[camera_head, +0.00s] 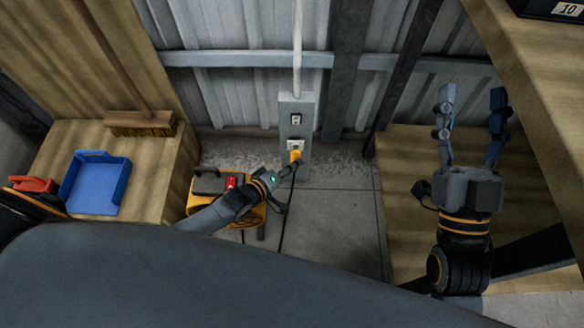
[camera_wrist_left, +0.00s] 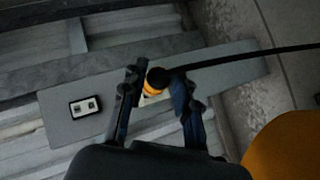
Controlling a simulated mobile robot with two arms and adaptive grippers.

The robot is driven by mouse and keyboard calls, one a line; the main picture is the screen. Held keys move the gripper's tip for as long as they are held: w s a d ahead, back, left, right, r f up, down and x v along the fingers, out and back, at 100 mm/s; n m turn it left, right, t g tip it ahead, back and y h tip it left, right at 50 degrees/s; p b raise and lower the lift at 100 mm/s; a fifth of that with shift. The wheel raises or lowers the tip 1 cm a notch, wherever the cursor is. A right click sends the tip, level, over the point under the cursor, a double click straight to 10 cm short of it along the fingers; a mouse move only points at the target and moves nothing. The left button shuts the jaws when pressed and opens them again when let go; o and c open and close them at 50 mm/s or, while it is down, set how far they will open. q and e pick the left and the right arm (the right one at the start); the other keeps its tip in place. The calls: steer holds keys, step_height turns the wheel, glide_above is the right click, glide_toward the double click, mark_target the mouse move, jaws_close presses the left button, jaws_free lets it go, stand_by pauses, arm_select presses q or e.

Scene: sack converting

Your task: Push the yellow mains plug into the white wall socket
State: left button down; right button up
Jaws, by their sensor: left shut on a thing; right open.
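The yellow mains plug (camera_head: 295,156) is in front of the grey post at the white wall socket (camera_head: 294,144). My left gripper (camera_head: 291,163) is shut on the plug, which also shows in the left wrist view (camera_wrist_left: 153,92) between the two fingers. A black cable runs from the plug. The plug covers most of the socket in the wrist view, and I cannot tell whether it touches the socket or how deep it sits. My right gripper (camera_head: 472,120) is open and empty, over the wooden surface at the right.
A switch (camera_head: 296,118) sits above the socket on the grey post (camera_head: 297,101). A yellow and black machine (camera_head: 208,184) stands on the floor below. A blue tray (camera_head: 95,182) and a broom (camera_head: 140,123) are at the left. The concrete floor (camera_head: 345,215) right of the post is clear.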

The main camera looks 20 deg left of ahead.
steer(key=shift+w, duration=0.1)
stand_by(0.5)
steer(key=shift+w+f+g, duration=0.1)
steer(key=shift+f+g, duration=0.2)
steer(key=shift+f, duration=0.05)
stand_by(0.5)
steer(key=shift+w+f, duration=0.15)
stand_by(0.6)
steer(key=shift+w+f+g, duration=0.15)
steer(key=shift+f+g, duration=0.1)
steer(key=shift+g, duration=0.05)
arm_select(q)
steer(key=shift+w, duration=0.1)
arm_select(e)
steer(key=shift+r, duration=0.1)
arm_select(q)
steer(key=shift+w, duration=0.15)
arm_select(e)
steer(key=shift+s+r, duration=0.2)
steer(key=shift+s, duration=0.05)
